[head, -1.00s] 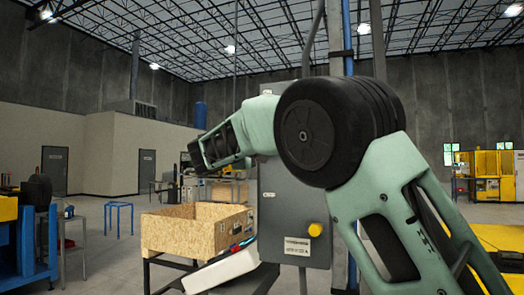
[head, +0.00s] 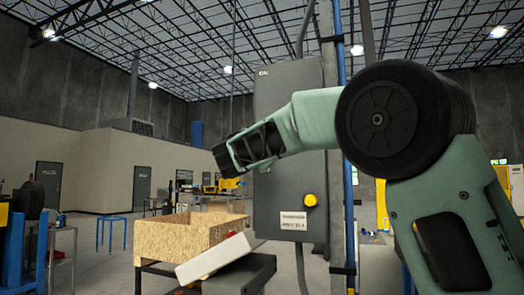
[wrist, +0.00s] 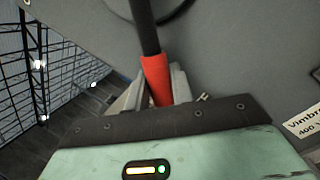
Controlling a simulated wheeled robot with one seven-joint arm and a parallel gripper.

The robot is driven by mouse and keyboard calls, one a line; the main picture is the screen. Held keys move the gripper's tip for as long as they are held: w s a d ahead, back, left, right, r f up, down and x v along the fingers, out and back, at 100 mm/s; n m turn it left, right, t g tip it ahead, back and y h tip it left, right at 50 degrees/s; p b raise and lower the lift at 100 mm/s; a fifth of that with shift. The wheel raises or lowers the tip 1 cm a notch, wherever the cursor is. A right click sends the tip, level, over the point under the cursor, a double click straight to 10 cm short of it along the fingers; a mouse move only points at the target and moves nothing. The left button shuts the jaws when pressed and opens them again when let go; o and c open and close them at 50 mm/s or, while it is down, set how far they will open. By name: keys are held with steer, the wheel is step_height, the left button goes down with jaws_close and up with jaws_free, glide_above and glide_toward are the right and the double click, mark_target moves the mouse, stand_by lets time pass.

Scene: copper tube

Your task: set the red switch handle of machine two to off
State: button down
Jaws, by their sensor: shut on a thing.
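The red switch handle (wrist: 155,70) shows in the wrist view as a red grip on a dark rod that runs up to a round dark mount on a grey panel. My gripper (wrist: 158,88) is shut on the red grip, with pale fingers around it. The grey switch box (head: 283,210) stands upright in the middle of the head view, with a small label at its top left and a yellow knob (head: 310,200) low on its front. My forearm crosses the box there; the handle and my fingertips are not visible in that view.
An open wooden crate (head: 180,238) stands left of the box on a dark stand. A white slanted object (head: 215,257) lies in front of it. A blue pipe (head: 342,150) and a grey post run up right of the box.

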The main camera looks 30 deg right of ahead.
steer(key=shift+f+n, duration=0.35)
steer(key=shift+n, duration=0.05)
steer(key=c, duration=1.2)
jaws_free()
steer(key=shift+s+d+r, duration=0.1)
steer(key=shift+s, duration=0.05)
steer(key=b+v, duration=0.5)
steer(key=v, duration=1.2)
steer(key=shift+s, duration=0.2)
steer(key=s+a+f+g+y+p, duration=0.15)
steer(key=f+y, duration=0.35)
steer(key=f, duration=0.7)
steer(key=s+a+f+g+y+p, duration=0.1)
steer(key=s+a+f+g+y, duration=0.25)
steer(key=f, duration=0.85)
steer(key=s+a+f+m+g+y+p, duration=0.1)
steer(key=s+a+f+m+g+y, duration=0.3)
steer(key=s+f, duration=0.5)
steer(key=s+a+f+m+g+y+p, duration=0.2)
steer(key=s+a+f+m+g+y, duration=0.2)
steer(key=s+f, duration=0.5)
steer(key=s+a+m+y, duration=0.1)
steer(key=s, duration=0.4)
steer(key=shift+s, duration=0.4)
